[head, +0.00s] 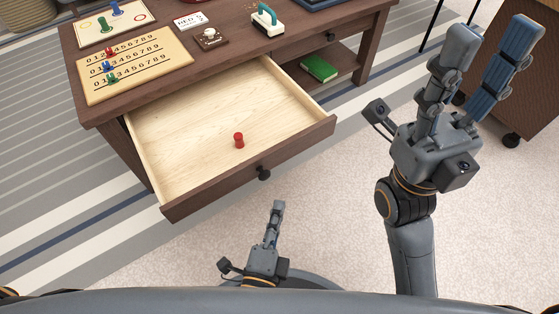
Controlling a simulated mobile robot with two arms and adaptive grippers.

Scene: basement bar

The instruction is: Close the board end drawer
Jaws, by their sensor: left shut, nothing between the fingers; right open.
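The drawer (205,194) under the left part of the brown wooden desk (215,65) is pulled well out. Its inside is pale wood, and its dark front carries a small black round knob (264,173). A small red peg (239,140) stands on the drawer floor. My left gripper (278,207) is shut and empty, in front of the drawer front and below the knob in the picture, apart from it. My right gripper (489,45) is open and empty, its fingers pointing up, to the right of the drawer and clear of the desk.
A green book (319,68) lies on an open shelf. A wheeled cabinet (511,95) stands right. Floor before the drawer is clear.

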